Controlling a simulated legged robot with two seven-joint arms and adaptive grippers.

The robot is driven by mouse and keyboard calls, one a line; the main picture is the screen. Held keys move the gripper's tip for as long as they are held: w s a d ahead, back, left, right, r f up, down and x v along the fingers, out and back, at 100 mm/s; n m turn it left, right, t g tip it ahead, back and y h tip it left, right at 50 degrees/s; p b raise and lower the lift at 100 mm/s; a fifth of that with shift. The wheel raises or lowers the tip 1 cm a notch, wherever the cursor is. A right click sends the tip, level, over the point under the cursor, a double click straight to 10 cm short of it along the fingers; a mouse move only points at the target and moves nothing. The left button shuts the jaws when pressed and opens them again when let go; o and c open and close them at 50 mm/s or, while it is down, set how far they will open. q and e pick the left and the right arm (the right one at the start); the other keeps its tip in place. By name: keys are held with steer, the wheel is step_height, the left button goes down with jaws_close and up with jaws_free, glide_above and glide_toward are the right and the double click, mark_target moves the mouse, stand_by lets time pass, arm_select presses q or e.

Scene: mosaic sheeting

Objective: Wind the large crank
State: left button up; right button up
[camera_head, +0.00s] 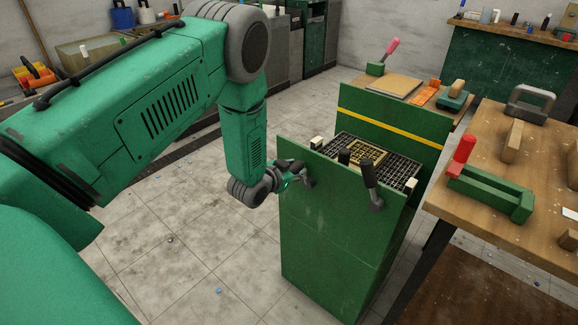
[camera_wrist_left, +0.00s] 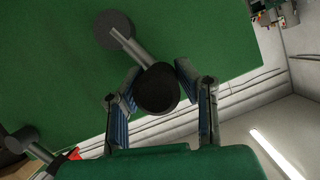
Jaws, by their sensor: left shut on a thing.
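A green machine cabinet (camera_head: 325,235) stands in the middle of the head view. A grey crank (camera_head: 308,182) sits on its front panel, at the left. In the left wrist view I see the crank's round hub (camera_wrist_left: 115,28), its grey arm and its dark round handle (camera_wrist_left: 158,92). My left gripper (camera_head: 289,177) is at this crank, its two fingers on either side of the handle and shut on it. The fingers partly hide the crank in the head view. A second crank (camera_head: 371,185) with a dark handle is farther right on the panel. My right gripper is out of view.
The cabinet top holds a black grid with a tan mosaic piece (camera_head: 367,153). A wooden workbench (camera_head: 490,205) stands close at the right, with a green and red tool (camera_head: 490,190) on it. The tiled floor (camera_head: 190,265) left of the cabinet is mostly clear.

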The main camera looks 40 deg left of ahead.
arm_select(q)
steer(key=shift+d+r, duration=0.25)
steer(key=shift+d, duration=0.9)
steer(key=o, duration=1.1)
steer(key=shift+f, duration=0.1)
steer(key=shift+s, duration=0.1)
steer(key=v, duration=1.1)
steer(key=shift+s, duration=0.3)
steer(key=s+d+f+g, duration=0.3)
steer(key=s+f+g, duration=0.1)
steer(key=s, duration=0.5)
steer(key=s+d+f+n+g, duration=0.1)
steer(key=s+d+f+g, duration=0.2)
steer(key=s, duration=0.7)
steer(key=s+d+f+n+g, duration=0.1)
steer(key=s+d+f+g, duration=0.2)
steer(key=s+f+g, duration=0.3)
steer(key=s+f, duration=0.1)
steer(key=s, duration=0.3)
